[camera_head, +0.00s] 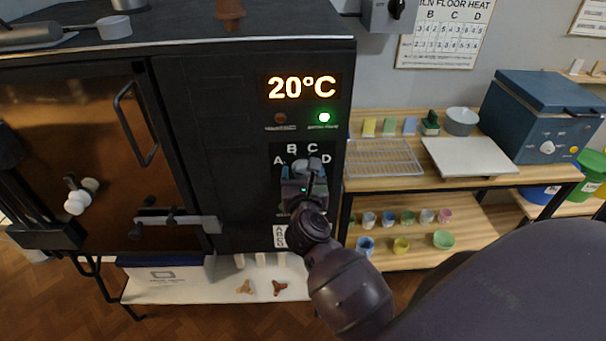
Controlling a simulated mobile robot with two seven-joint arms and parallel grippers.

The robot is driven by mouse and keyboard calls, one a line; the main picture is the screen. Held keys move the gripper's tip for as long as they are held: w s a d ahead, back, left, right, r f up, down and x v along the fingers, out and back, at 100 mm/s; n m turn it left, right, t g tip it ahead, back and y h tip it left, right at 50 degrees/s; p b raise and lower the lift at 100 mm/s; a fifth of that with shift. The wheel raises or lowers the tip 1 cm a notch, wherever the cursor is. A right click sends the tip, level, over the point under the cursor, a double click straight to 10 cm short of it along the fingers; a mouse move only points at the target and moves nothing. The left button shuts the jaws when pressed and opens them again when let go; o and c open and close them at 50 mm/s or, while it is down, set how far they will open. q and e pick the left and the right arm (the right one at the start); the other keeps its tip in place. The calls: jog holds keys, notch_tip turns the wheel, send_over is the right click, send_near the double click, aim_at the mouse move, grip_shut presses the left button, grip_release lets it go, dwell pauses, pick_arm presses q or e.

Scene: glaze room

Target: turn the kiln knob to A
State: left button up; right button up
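The kiln (230,60) is a large black box with a lit display reading 20°C and a lit green lamp. Below the lamps is a dial panel with white letters A, B, C and D in an arc. My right gripper (304,172) is in front of this dial, with its fingers at the letters. The kiln knob is mostly hidden behind the gripper, so its pointing direction cannot be read. I cannot tell whether the fingers are apart or closed on the knob.
The kiln door has a bar handle (136,124) at the left. A wooden shelf (390,185) with a wire rack, a white slab and several small cups stands to the right. A blue box (543,113) sits on its far end. A grey switch box is at the top.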

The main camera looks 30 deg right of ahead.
jog(key=shift+s, duration=0.1)
jog(key=b+v, duration=0.2)
jog(key=v, duration=0.8)
jog(key=shift+s+a, duration=0.2)
jog(key=shift+s, duration=0.1)
dwell(0.3)
jog(key=w+a+r+n+t+y, duration=0.1)
jog(key=a+n+t+y, duration=0.15)
jog(key=n, duration=0.55)
jog(key=a+r+n+t+y, duration=0.2)
jog(key=n+t, duration=0.1)
jog(key=n, duration=0.5)
notch_tip(320, 180, down, 7)
jog(key=a+n+g+y, duration=0.1)
jog(key=a+n+y, duration=0.2)
jog(key=n+y, duration=0.8)
jog(key=s+d+f+n+g+h, duration=0.2)
jog(key=s+f+n, duration=0.2)
jog(key=f+n, duration=0.1)
jog(key=s+d+f+n+g+h, duration=0.2)
jog(key=s+d+f+n+g, duration=0.1)
jog(key=f, duration=0.4)
jog(key=s+d+f+n+g+h+b, duration=0.1)
jog(key=s+d+f+n+g+h, duration=0.1)
jog(key=s+f+n, duration=0.3)
jog(key=d+f+n+g, duration=0.1)
jog(key=n, duration=0.2)
jog(key=shift+s+d+f, duration=0.15)
jog(key=shift+d+f, duration=0.1)
jog(key=shift+f, duration=0.15)
